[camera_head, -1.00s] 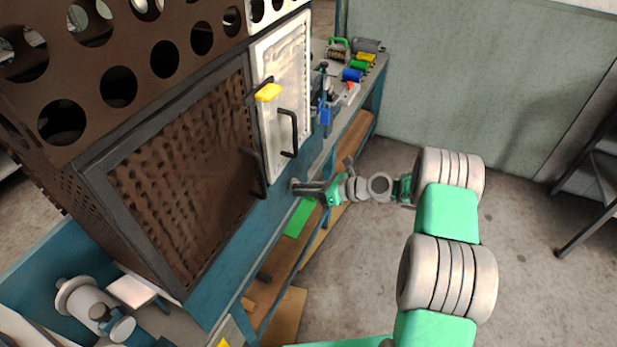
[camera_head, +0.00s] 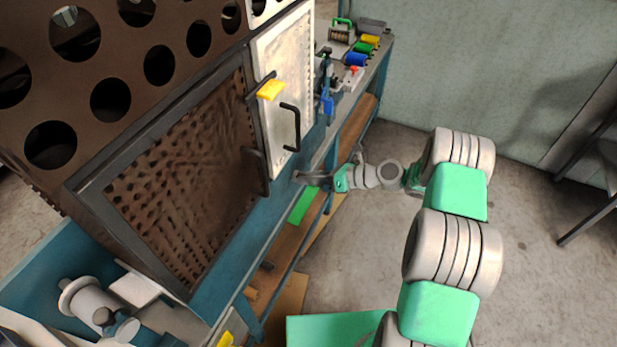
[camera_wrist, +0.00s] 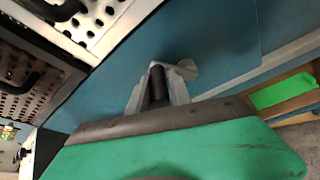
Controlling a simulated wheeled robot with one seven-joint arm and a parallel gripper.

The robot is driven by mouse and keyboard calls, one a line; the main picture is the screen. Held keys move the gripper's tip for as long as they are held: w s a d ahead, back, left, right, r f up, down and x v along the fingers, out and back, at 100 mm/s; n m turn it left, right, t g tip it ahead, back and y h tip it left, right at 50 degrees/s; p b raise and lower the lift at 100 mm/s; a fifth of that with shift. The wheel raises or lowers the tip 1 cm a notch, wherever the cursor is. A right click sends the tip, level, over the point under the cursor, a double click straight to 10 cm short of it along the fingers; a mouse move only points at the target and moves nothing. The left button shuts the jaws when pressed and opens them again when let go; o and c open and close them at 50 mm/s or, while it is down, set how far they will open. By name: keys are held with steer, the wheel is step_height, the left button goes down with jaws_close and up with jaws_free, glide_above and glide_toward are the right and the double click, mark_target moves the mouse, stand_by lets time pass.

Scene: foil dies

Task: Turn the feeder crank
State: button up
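The feeder crank shows in the wrist view as a dark round handle (camera_wrist: 158,84) with a pale grey arm (camera_wrist: 186,70) beside its far end, against the blue bench front. My gripper (camera_wrist: 157,92) has one grey finger on each side of the handle, close against it, and looks shut on it. In the head view my gripper (camera_head: 310,177) is at the blue front panel, below the white door. The crank is tiny there and mostly hidden by the fingers.
A brown perforated door (camera_head: 185,190) and a white door (camera_head: 285,80), both with black handles, stand above the crank. A yellow block (camera_head: 270,90) is at the white door. A green sheet (camera_head: 303,206) lies below my gripper. Open floor (camera_head: 340,270) is to the right.

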steer(key=o, duration=0.4)
steer(key=shift+c, duration=0.2)
steer(key=b+v, duration=0.1)
steer(key=v, duration=0.6)
steer(key=shift+d+b, duration=0.3)
steer(key=shift+r, duration=0.15)
